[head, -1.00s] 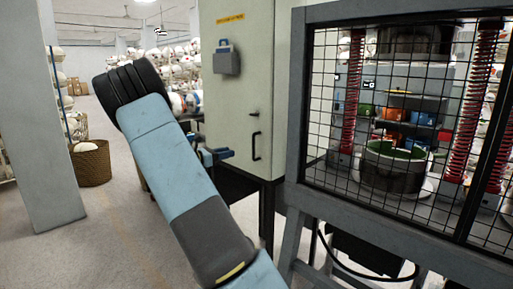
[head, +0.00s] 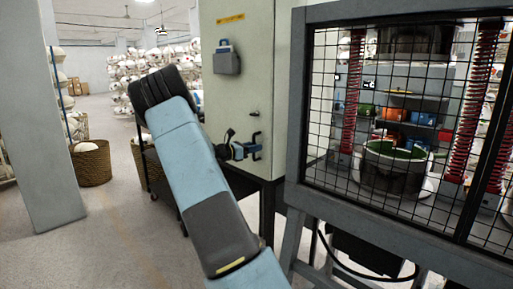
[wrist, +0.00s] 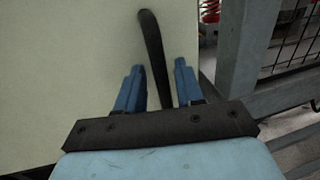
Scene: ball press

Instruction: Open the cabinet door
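The cabinet (head: 229,100) is pale cream with a yellow label and a grey box on its front. Its door seems shut. A black bar handle (head: 257,146) sits upright low on the door's right side, partly covered by my gripper (head: 250,148). In the wrist view the dark handle (wrist: 153,60) runs up between the two blue fingers of my gripper (wrist: 158,88). The fingers are open, with a gap on each side of the handle. I cannot tell how deep the handle lies between them.
A grey-framed mesh guard (head: 400,130) around the press stands close on the right of the cabinet. A grey pillar (head: 45,120) and a wicker basket (head: 91,163) are at left.

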